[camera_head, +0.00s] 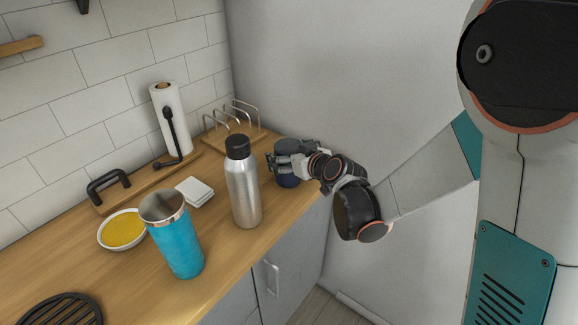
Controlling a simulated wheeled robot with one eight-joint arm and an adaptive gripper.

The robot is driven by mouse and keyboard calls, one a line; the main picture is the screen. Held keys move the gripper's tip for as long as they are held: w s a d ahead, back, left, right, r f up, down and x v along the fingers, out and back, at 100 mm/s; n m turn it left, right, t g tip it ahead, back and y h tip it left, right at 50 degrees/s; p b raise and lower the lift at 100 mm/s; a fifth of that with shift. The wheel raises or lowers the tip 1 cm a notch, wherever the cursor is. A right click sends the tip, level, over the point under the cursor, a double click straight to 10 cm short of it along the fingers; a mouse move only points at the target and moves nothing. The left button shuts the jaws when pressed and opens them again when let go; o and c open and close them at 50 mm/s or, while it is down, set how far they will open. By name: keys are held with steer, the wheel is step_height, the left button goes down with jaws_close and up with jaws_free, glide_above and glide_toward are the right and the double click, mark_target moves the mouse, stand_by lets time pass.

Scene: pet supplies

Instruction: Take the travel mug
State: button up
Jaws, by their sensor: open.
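A dark blue rounded vessel with what looks like a dark grey top stands near the right end of the wooden counter. Its lower body (288,180) shows below my gripper (275,163). My gripper is open, with its fingers at the vessel's upper part; I cannot tell whether they touch it. A teal tumbler (178,245) with a bare steel rim and no lid stands nearer the front, well left of my gripper. The frame does not make clear which of these two is the travel mug.
A tall steel bottle (243,188) with a black cap stands just left of my gripper. Behind are a wire rack (236,117), a paper towel roll (171,118) and white squares (194,192). A bowl of yellow food (123,231) and a black trivet (62,312) are left.

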steer(key=shift+r, duration=0.1)
steer(key=c, duration=1.4)
steer(key=shift+o, duration=0.2)
